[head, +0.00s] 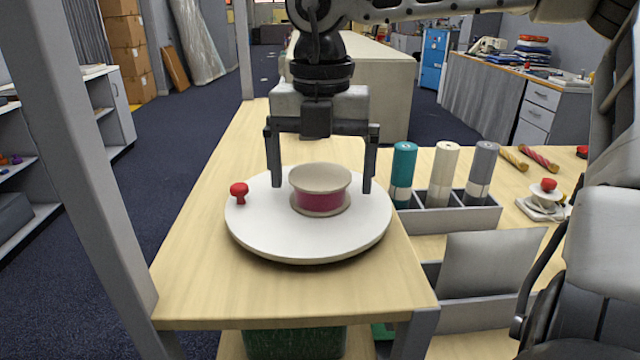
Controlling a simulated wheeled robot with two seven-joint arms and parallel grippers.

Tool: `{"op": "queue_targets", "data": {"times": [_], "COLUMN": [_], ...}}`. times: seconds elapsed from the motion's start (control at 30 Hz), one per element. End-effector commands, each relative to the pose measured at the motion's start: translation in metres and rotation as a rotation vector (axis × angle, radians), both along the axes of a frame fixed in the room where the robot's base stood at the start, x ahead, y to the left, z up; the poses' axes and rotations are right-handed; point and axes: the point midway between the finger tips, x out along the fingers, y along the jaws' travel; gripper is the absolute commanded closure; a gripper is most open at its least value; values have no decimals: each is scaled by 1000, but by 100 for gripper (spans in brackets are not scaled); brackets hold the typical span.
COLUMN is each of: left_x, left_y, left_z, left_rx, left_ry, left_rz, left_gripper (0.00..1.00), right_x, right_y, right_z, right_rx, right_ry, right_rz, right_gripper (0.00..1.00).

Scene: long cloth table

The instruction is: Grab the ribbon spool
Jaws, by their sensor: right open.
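The ribbon spool (320,201) has cream flanges and a dark pink ribbon band. It stands upright on a round white turntable (260,230) with a red knob (239,191) at its left edge. My right gripper (320,188) points down over the turntable. Its two fingers are spread wide, one to the left and one to the right of the spool, with a visible gap on each side. The fingertips appear level with the spool's upper part or just behind it; the exact depth is hard to tell. My left gripper is not in view.
A grey divided holder (448,218) with teal, cream and grey rolls stands just right of the turntable. Further right are two twisted rolls (538,158) and a small white item with a red top (546,194). The table front left is clear.

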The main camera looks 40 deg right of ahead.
Motion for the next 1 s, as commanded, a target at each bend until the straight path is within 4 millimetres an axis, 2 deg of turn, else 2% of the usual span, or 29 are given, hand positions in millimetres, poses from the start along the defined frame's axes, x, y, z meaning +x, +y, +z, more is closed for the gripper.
{"op": "queue_targets", "data": {"times": [0.1,0.3,0.33,0.4,0.5,0.83,1.0], "left_x": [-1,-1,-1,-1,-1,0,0], "left_y": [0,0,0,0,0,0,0], "left_z": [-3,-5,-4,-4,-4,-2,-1], "left_rx": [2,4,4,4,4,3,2], "left_ry": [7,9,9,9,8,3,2], "left_rz": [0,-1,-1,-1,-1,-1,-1], "left_gripper": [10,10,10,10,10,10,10], "right_x": [0,0,0,0,0,0,1], "right_y": [0,0,0,0,0,0,0], "right_z": [-7,-8,-8,-8,-8,-3,24], "right_rx": [1,0,0,0,0,0,-2], "right_ry": [-2,-2,-2,-2,-2,-4,-7], "right_rz": [1,0,0,0,0,-1,-2], "right_gripper": [3,3,9,28,52,52,52]}}
